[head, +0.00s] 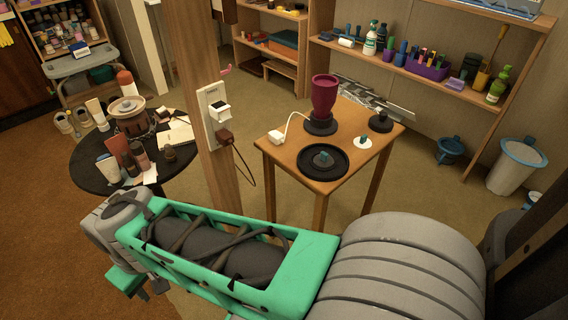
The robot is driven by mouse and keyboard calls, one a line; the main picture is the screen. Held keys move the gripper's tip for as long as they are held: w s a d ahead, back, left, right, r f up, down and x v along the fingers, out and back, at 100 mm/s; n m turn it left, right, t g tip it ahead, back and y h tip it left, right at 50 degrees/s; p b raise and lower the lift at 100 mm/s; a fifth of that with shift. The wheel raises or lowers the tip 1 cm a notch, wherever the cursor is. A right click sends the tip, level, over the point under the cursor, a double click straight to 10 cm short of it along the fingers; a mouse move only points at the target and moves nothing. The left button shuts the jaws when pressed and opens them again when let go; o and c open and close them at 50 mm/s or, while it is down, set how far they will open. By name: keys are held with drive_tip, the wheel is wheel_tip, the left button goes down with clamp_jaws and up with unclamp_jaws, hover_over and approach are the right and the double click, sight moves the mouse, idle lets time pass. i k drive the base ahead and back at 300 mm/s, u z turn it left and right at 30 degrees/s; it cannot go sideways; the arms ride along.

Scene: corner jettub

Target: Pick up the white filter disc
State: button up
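A small white disc (363,142) with a blue-green knob on top lies on the wooden table (274,151), near its right side. It fits the white filter disc. My green and grey arm crosses the lower part of the head view, in front of the table. My gripper's fingers cannot be made out in this view. Nothing covers the white disc.
A dark red cup (323,98) on a black base and a black lidded piece (380,122) share the tabletop, with a white plug and cable (277,135). A wooden post (203,70) with a socket stands left. A cluttered round black table (90,175) is further left.

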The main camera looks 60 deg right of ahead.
sight(363, 142)
drive_tip(key=z, duration=2.75)
